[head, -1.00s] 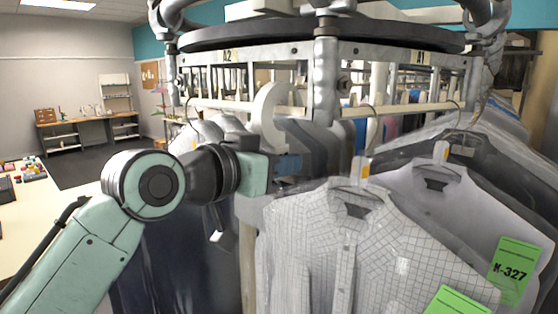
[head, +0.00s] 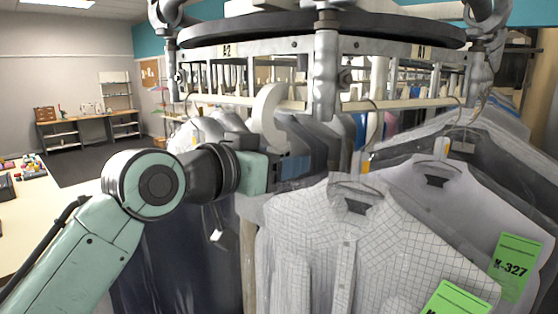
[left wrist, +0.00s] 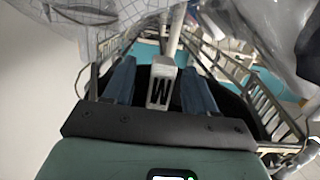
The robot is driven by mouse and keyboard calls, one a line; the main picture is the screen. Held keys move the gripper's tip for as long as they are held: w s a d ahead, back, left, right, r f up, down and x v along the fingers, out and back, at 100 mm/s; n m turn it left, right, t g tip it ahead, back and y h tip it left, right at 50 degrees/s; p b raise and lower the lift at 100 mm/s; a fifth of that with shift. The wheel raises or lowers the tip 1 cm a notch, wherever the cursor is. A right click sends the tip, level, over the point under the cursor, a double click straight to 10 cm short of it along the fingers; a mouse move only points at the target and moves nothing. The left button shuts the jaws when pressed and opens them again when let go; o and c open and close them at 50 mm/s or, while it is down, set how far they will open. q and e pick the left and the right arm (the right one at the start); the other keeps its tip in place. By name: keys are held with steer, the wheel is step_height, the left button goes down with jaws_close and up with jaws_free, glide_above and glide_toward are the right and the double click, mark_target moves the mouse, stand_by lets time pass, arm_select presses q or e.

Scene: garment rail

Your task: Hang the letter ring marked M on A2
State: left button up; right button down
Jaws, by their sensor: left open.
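The white letter ring (head: 268,112) hangs over the pale front rail (head: 345,106), left of the central post and below the A2 label (head: 227,50). In the left wrist view its tab (left wrist: 161,88) shows a black letter that reads as M. My left gripper (head: 290,167) is at the ring's lower end, in front of the rail. In the left wrist view its two blue fingers (left wrist: 160,84) stand on either side of the tab, apart, with gaps between. It is open. The ring's lower part is hidden in the head view. My right gripper is not in view.
A checked shirt (head: 340,240) and a white shirt (head: 440,190) with green tags hang close on the right. Dark garments (head: 185,260) hang below my left arm. The A1 label (head: 421,51) is on the right section. A table (head: 25,210) stands at the left.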

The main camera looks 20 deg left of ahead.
arm_select(q)
steer(key=shift+s+a, duration=0.15)
steer(key=shift+s, duration=0.1)
steer(key=b+v, duration=0.3)
steer(key=v, duration=1)
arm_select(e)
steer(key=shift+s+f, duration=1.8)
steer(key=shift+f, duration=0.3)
arm_select(q)
steer(key=shift+o, duration=0.6)
steer(key=f+b+v, duration=0.1)
steer(key=f+v, duration=0.1)
steer(key=v, duration=1)
steer(key=shift+s, duration=0.5)
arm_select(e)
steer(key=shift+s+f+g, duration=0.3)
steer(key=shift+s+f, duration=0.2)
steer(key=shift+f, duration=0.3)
